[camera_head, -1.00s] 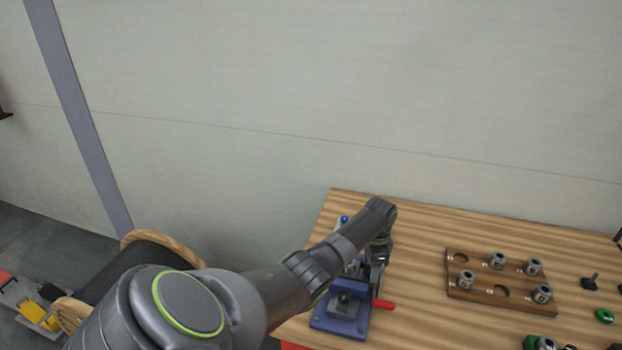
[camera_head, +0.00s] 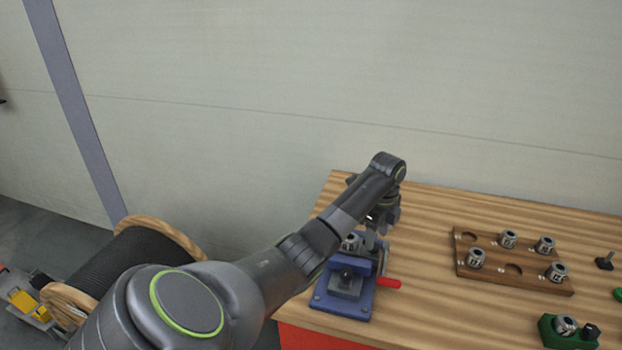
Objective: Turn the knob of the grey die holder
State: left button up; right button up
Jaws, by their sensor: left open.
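I cannot pick out the grey die holder for certain. A grey-blue block (camera_head: 345,287) with a dark knob (camera_head: 346,273) on top sits at the front of a blue fixture (camera_head: 326,304) on the table. A small metal cylinder (camera_head: 351,241) shows further back on this fixture, partly hidden by my left arm. My left gripper (camera_head: 384,223) points down above the fixture's back right, open, behind the knob and apart from it. Its fingers are small in view, and the arm hides the area left of them. My right gripper is not in view.
A red handle (camera_head: 389,283) sticks out right of the fixture. A wooden rack (camera_head: 487,269) with several metal dies stands to the right, and a green die holder (camera_head: 556,339) at the front right. The table between fixture and rack is clear. A cable reel (camera_head: 178,238) stands left.

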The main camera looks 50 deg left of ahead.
aim_at(375, 246)
pick_arm(q)
notch_tip(375, 246, up, 4)
jog(key=shift+s+p, duration=0.1)
jog(key=shift+p, duration=0.25)
notch_tip(375, 246, up, 10)
jog(key=r+p, duration=0.1)
jog(key=p, duration=0.9)
jog(key=s+d+f+n+t+b, duration=0.1)
jog(key=s+d+f+n, duration=0.2)
jog(key=s+f, duration=1.1)
jog(key=s+d+f+n+t+y+b, duration=0.1)
jog(key=s+d+f+n, duration=0.2)
jog(key=s+f+n, duration=0.7)
jog(key=shift+s+d+f+n+t, duration=0.15)
jog(key=shift+s+f+n+t, duration=0.15)
jog(key=shift+s+f, duration=1.8)
jog(key=shift+w+f, duration=0.1)
jog(key=shift+f, duration=0.1)
